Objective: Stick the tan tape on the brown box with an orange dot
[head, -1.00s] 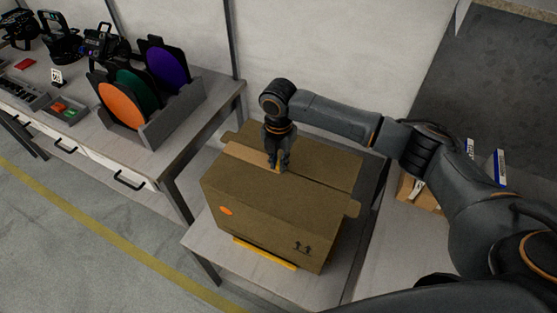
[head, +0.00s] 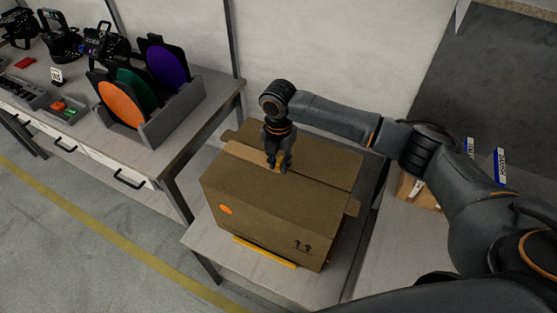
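The brown box (head: 270,222) stands on a small table, with an orange dot (head: 225,209) and printed arrows on its front side. A strip of tan tape (head: 248,154) lies along the left part of its top seam. My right gripper (head: 279,170) points down at the top seam, at the strip's right end. A small yellow piece shows at its fingertips; I cannot tell what it is or whether the fingers are closed on it. My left gripper is not in view.
A bench at the left holds a grey rack (head: 172,118) with orange, green and purple discs. A yellow strip (head: 264,252) lies under the box's front edge. Another table at the right holds an open carton (head: 418,192) and blue-and-white items (head: 500,167).

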